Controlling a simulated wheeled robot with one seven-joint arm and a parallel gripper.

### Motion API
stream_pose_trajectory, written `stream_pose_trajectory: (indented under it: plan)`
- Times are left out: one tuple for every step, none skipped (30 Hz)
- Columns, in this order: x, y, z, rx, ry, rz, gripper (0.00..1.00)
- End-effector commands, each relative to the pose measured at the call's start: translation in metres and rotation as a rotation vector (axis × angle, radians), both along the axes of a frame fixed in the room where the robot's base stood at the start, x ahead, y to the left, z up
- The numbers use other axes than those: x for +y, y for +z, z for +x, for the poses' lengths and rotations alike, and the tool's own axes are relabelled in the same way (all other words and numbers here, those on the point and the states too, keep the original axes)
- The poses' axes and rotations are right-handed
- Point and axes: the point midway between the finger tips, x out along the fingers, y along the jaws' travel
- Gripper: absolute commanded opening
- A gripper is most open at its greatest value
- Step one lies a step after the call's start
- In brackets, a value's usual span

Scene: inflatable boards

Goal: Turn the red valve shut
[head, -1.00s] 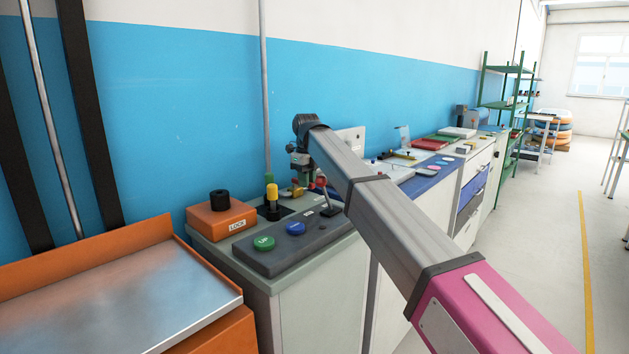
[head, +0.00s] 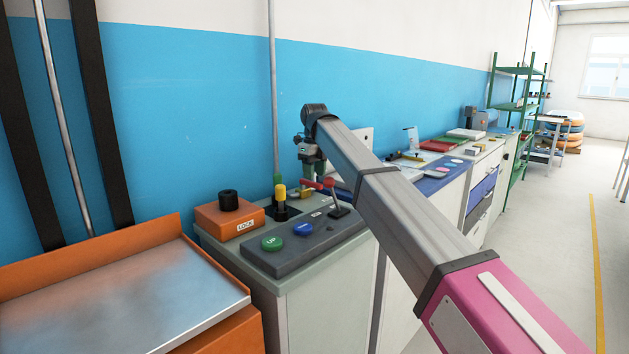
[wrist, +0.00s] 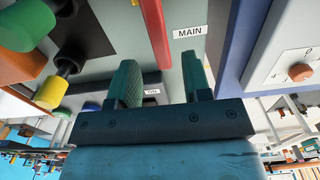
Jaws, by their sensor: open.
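The red valve handle (head: 313,184) is a flat bar above a brass fitting (head: 305,193) at the back of the grey-green cabinet top. In the wrist view the red handle (wrist: 157,35) runs in from the top edge, left of the MAIN label. My gripper (head: 319,170) is just above the handle in the head view. In the wrist view my gripper (wrist: 160,82) has its two green fingers spread apart, with nothing held between them. The red bar's lower end shows beyond the gap between the fingertips; I cannot tell whether anything touches.
A black lever (head: 339,208) with a red knob stands close to the valve, on a grey panel (head: 275,255) with green and blue buttons. A yellow-topped post (head: 281,194) and an orange LOCK box (head: 228,217) are to the left. The blue bench (head: 440,180) lies right.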

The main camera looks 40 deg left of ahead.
Motion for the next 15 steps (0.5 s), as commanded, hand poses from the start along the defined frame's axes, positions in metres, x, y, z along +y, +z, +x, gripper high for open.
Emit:
stream_pose_trajectory:
  plan:
    - [0.001,0.012,0.001,-0.001,0.0,0.001,0.45]
    - [0.001,0.018,0.001,0.0,0.0,0.001,0.45]
    - [0.002,0.026,0.001,-0.001,0.0,0.001,0.45]
    - [0.002,0.031,0.001,-0.001,-0.001,0.002,0.45]
    - [0.002,0.037,0.001,-0.001,-0.001,0.002,0.45]
    - [0.001,0.044,0.001,0.0,-0.001,0.001,0.45]
    - [0.001,0.048,0.0,0.0,-0.001,0.001,0.45]
    - [0.001,0.053,0.0,0.0,-0.001,0.001,0.45]
    - [0.001,0.058,0.001,0.0,-0.001,0.001,0.45]
    - [0.001,0.062,0.0,0.0,-0.001,0.001,0.45]
    - [0.001,0.065,0.0,0.0,-0.001,0.001,0.45]
    - [0.001,0.068,0.0,0.0,-0.001,0.001,0.45]
    - [0.001,0.071,0.0,0.0,-0.001,0.001,0.45]
    - [0.001,0.072,0.0,0.0,-0.001,0.0,0.45]
    - [0.001,0.074,0.0,0.0,-0.001,0.0,0.45]
